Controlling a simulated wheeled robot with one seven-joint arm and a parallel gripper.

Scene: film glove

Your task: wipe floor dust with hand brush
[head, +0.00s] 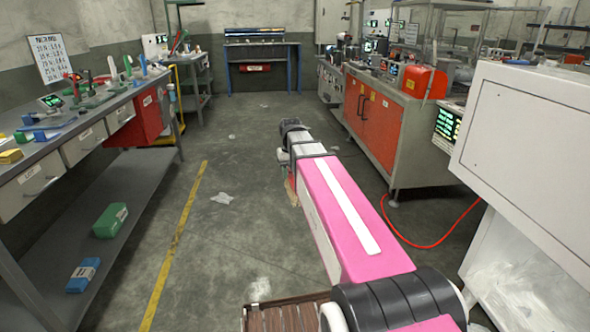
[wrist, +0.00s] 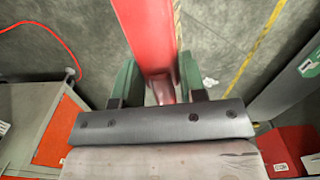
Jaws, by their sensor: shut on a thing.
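My gripper (wrist: 158,80) has green fingers shut on the red hand brush (wrist: 145,30), which runs up out of the top of the wrist view. A strip of tan bristles shows along its right side. In the head view my arm hides the gripper; a small tan and reddish piece, likely the brush (head: 291,190), shows at the arm's left edge. A pale, crumpled-looking dust patch (head: 222,198) lies on the concrete floor left of my arm. A smaller patch (head: 232,136) lies farther off. I cannot tell whether the brush touches the floor.
A grey workbench (head: 150,160) with a lower shelf stands left, beside a yellow floor line (head: 175,245). A cabinet with orange doors (head: 372,112) stands right, with a red hose (head: 430,244) on the floor near it. The middle aisle is open to a back bench (head: 262,46).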

